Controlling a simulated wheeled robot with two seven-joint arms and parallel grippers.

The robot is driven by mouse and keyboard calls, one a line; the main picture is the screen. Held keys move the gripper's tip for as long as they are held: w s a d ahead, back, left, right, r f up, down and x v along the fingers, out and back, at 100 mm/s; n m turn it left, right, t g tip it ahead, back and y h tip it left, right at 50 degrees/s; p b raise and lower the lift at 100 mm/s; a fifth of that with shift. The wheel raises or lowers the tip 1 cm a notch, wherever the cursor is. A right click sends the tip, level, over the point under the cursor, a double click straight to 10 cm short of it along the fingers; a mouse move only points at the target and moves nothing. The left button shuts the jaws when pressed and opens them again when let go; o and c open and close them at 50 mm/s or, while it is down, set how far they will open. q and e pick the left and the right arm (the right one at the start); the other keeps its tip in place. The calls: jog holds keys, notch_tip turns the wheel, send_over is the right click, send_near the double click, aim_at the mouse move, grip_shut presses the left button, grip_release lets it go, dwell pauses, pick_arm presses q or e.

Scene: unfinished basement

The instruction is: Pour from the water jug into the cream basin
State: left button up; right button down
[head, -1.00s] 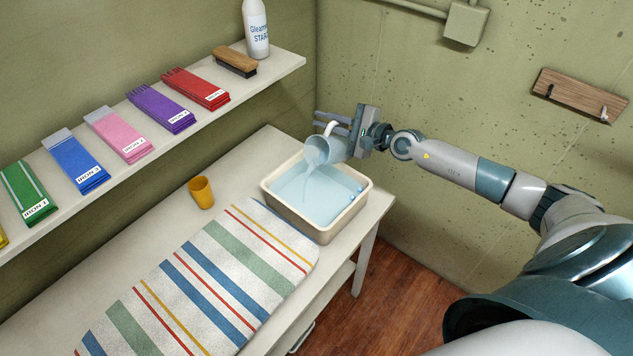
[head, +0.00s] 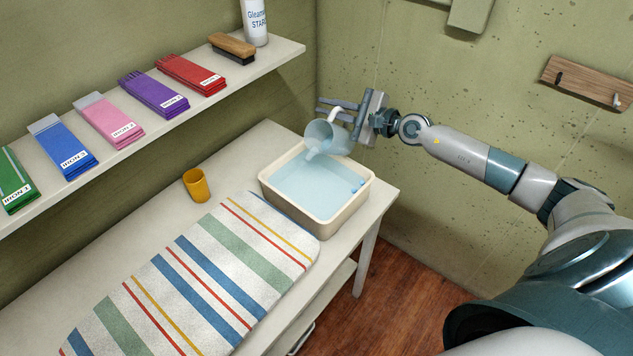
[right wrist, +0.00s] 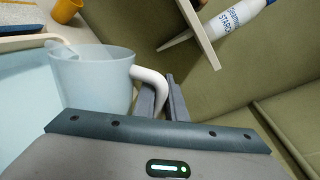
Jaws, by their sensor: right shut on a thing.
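The water jug (head: 325,138), pale translucent blue with a white handle, is tilted with its mouth toward the left, above the back of the cream basin (head: 318,222). A little pale water shows at its lip; I cannot tell whether it is still falling. The basin stands on the table's far right end and holds light blue water. My right gripper (head: 343,108) is shut on the jug's handle. In the right wrist view, the jug (right wrist: 98,85) hangs over the basin's water, with the handle between the fingers (right wrist: 163,98). My left gripper is out of view.
A yellow cup (head: 197,186) and a striped ironing pad (head: 200,275) are on the table left of the basin. A wall shelf (head: 280,52) above holds folded cloths, a brush (head: 232,47) and a starch bottle (head: 255,22).

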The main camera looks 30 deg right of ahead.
jog(key=shift+w+d+f+m+b, duration=0.1)
jog(key=shift+d+f+m+b, duration=0.25)
jog(key=shift+b, duration=0.85)
jog(key=shift+d+r+m, duration=0.1)
jog(key=shift+r+m, duration=0.15)
jog(key=shift+r, duration=0.1)
